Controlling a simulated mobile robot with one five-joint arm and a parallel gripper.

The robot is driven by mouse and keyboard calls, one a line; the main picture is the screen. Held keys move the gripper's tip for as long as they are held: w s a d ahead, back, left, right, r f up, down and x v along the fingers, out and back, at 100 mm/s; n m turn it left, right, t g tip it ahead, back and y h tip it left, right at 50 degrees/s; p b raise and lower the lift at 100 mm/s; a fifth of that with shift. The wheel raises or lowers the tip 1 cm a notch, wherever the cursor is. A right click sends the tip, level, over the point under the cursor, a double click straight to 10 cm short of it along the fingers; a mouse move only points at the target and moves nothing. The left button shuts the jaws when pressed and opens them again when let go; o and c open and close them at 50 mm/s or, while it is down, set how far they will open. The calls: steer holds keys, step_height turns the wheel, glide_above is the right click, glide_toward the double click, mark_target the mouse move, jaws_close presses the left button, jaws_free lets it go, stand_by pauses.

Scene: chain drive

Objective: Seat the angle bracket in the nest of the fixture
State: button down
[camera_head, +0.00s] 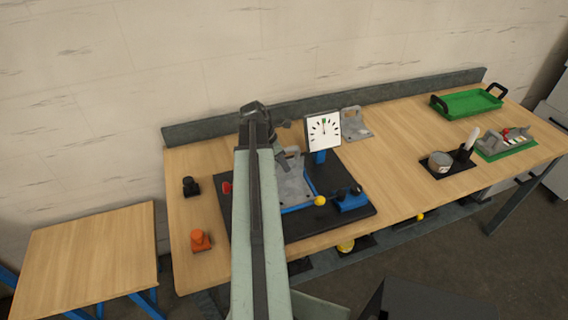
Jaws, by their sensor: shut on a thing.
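A grey angle bracket (292,187) with holes shows just right of my arm, at the blue-edged nest (300,208) of the fixture. One leg of the bracket stands up and the other lies low over the nest. I cannot tell whether it is fully down or slightly raised. The fixture's black base plate (335,223) lies on the bench. My gripper (284,160) points down at the bracket's upright leg and is shut on it; the fingertips are small and partly hidden. My arm hides the left part of the fixture. A second grey bracket (355,123) stands at the bench's back.
A white dial (323,132) on a blue post stands close behind the nest. A blue clamp (351,199), yellow knob (320,201) and red knob (227,188) surround it. A green tray (468,104) lies far right. The bench between (405,165) is clear.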

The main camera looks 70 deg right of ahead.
steer(key=c, duration=1.2)
jaws_free()
steer(key=p+v, duration=0.7)
steer(key=shift+r, duration=0.15)
steer(key=shift+w+a+r, duration=0.1)
steer(key=shift+w+r, duration=0.05)
steer(key=shift+r, duration=0.2)
steer(key=shift+f, duration=0.1)
